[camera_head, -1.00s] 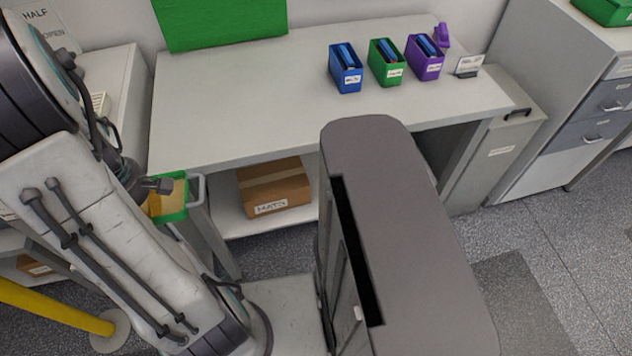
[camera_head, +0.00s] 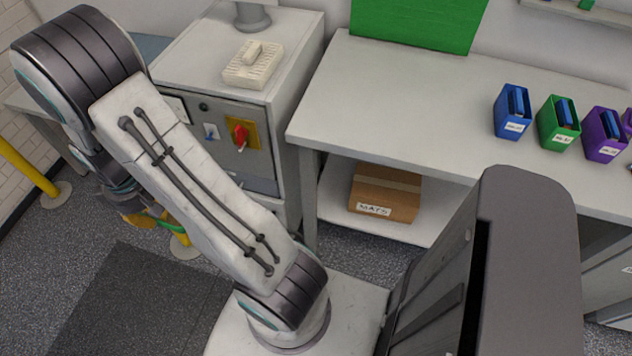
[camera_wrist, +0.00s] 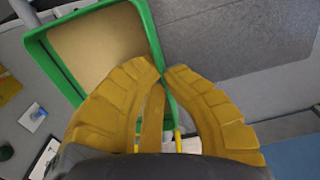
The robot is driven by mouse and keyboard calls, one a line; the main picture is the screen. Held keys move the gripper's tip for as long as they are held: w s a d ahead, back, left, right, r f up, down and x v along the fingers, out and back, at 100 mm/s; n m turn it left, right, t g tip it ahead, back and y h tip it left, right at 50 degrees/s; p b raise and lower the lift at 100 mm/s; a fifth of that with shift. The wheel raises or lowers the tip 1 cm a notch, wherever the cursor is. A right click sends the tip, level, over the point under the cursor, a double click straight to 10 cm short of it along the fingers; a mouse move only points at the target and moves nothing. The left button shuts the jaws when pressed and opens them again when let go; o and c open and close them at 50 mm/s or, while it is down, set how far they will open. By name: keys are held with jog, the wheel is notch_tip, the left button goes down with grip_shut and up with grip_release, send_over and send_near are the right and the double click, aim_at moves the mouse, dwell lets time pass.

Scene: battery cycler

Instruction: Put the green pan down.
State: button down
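The green pan (camera_wrist: 153,45) shows in the wrist view as a shallow tray with green walls and a tan inside. My gripper (camera_wrist: 163,74) has its two yellow fingers closed together on the pan's near rim. In the head view my gripper (camera_head: 146,217) is at the left, mostly behind my own arm, held over the floor. Only a small green strip of the pan shows there beside the fingers. The rest of the pan is hidden by my arm.
A grey bench (camera_head: 400,100) stands at the centre right, clear on its left part, with blue, green and purple bins (camera_head: 512,112) on its right. A cabinet (camera_head: 185,65) with a red switch (camera_head: 240,134) carries a white block. A yellow post (camera_head: 28,170) stands at the left.

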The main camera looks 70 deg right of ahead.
jog(key=w+a+f, duration=0.2)
jog(key=w+a, duration=0.4)
jog(key=w, duration=0.2)
jog(key=shift+a+f, duration=0.25)
jog(key=shift+a, duration=0.1)
